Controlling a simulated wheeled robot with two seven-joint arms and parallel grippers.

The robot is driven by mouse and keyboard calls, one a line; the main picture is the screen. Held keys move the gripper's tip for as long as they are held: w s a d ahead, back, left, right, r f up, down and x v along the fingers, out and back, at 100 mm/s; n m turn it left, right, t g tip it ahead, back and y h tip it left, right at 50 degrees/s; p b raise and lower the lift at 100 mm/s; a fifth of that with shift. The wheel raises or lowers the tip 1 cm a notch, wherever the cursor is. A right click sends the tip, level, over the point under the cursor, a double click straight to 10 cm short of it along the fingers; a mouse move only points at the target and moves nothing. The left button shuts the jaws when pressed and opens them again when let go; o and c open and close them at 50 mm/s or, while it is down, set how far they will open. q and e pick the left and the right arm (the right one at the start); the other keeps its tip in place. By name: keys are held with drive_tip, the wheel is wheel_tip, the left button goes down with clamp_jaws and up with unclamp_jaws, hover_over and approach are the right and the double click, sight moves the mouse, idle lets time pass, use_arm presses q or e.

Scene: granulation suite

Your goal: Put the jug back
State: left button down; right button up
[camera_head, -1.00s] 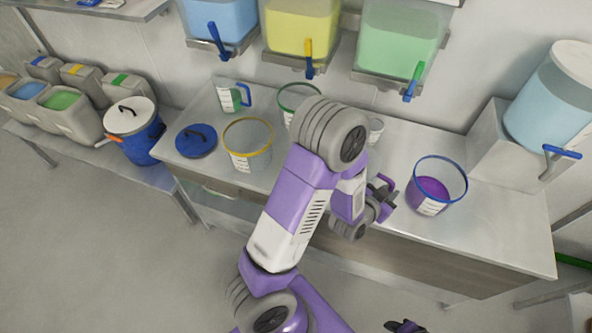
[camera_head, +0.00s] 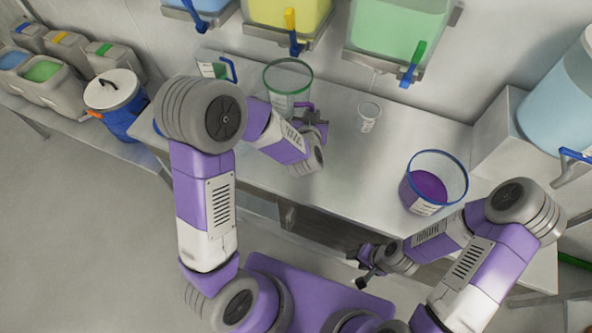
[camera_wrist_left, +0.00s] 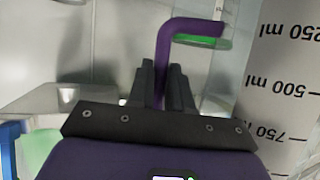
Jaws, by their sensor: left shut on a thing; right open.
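A purple jug handle (camera_wrist_left: 178,32) is clamped between my left gripper's fingers (camera_wrist_left: 160,85) in the left wrist view. In the head view my left gripper (camera_head: 313,122) is at the front right of the green-rimmed bucket (camera_head: 288,76), with the purple handle (camera_head: 304,106) showing there. The jug's body is mostly hidden or hard to separate from that bucket. A clear wall with an upside-down millilitre scale (camera_wrist_left: 285,85) fills the right of the wrist view. A second jug with a blue handle (camera_head: 230,68) stands behind my left arm. My right gripper (camera_head: 362,266) is open and empty in front of the bench.
A small clear beaker (camera_head: 369,117) and a blue-rimmed bucket of purple material (camera_head: 428,186) stand on the bench (camera_head: 350,165). Bare bench lies between them. Dispensers with taps, one with a green tap (camera_head: 413,62), hang above the back edge. A blue lidded pot (camera_head: 118,112) stands left.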

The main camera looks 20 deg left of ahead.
use_arm(q)
drive_tip(key=d+n+g+y+b, duration=0.2)
drive_tip(key=d+n+y+b, duration=0.2)
drive_tip(key=d+b, duration=0.3)
drive_tip(key=f+b, duration=0.1)
drive_tip(key=f, duration=0.2)
drive_tip(key=f+b, duration=0.1)
drive_tip(key=f, duration=0.2)
drive_tip(key=f+b, duration=0.1)
drive_tip(key=f, duration=0.2)
drive_tip(key=shift+a+f+b, duration=0.25)
drive_tip(key=shift+a+b, duration=0.05)
drive_tip(key=shift+b, duration=0.1)
drive_tip(key=shift+s+r, duration=0.1)
drive_tip(key=shift+r, duration=0.05)
drive_tip(key=c, duration=1)
unclamp_jaws()
drive_tip(key=shift+c, duration=0.2)
